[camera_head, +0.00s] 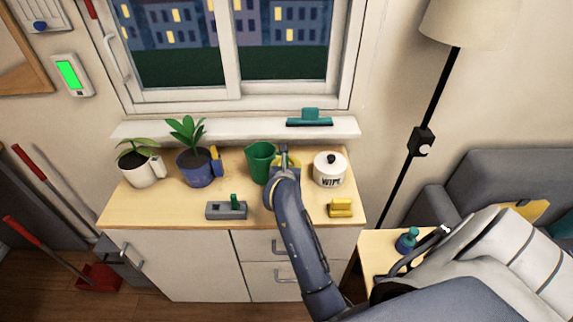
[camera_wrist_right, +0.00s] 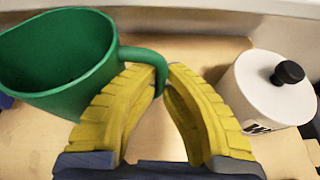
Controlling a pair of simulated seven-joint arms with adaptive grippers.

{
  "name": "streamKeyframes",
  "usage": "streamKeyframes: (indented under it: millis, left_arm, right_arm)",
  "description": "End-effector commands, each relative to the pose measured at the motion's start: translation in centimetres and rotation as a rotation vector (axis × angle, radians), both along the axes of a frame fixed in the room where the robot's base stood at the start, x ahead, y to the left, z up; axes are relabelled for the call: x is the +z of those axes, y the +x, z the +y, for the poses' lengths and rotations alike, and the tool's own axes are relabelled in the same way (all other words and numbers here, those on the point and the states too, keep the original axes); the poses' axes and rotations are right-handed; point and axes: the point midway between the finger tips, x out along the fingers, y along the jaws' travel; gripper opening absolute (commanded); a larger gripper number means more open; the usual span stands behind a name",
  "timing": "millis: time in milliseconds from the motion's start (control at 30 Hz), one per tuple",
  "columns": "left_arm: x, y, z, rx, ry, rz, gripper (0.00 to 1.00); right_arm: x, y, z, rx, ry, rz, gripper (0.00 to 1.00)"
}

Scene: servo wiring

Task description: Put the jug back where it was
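The green jug (camera_head: 261,163) is at the back of the wooden counter, between the blue plant pot and the white lidded pot. In the right wrist view the jug (camera_wrist_right: 58,62) is at upper left, with its open mouth showing and its handle (camera_wrist_right: 150,58) pointing right. My right gripper (camera_head: 284,160) is at the handle side of the jug. Its yellow fingers (camera_wrist_right: 160,76) close in on the handle, which lies between the tips. I cannot tell whether the jug's base touches the counter. My left gripper is not in view.
The white lidded pot (camera_head: 329,170) stands close on the right. A blue plant pot (camera_head: 196,168) and a white plant pot (camera_head: 139,172) stand left. A grey block with a green peg (camera_head: 227,210) and a yellow object (camera_head: 341,208) lie in front. A teal squeegee (camera_head: 309,118) rests on the sill.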

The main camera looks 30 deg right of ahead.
Motion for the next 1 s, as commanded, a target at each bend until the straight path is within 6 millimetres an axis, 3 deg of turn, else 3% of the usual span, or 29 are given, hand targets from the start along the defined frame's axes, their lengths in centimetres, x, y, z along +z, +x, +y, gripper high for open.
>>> streamKeyframes:
  millis: [533,567,700,1000]
  left_arm:
    - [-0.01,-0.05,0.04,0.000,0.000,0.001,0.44]
    - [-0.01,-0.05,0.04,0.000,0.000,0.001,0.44]
    - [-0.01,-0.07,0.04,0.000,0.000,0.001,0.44]
    - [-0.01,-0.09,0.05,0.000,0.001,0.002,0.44]
  right_arm:
    - [-0.62,0.03,-0.01,0.001,-0.002,-0.003,0.00]
    - [-0.67,0.02,0.00,0.000,-0.001,-0.001,0.10]
    - [-0.66,0.01,0.01,0.000,-0.001,-0.001,0.27]
    - [-0.47,0.02,0.04,0.000,0.001,-0.002,0.28]
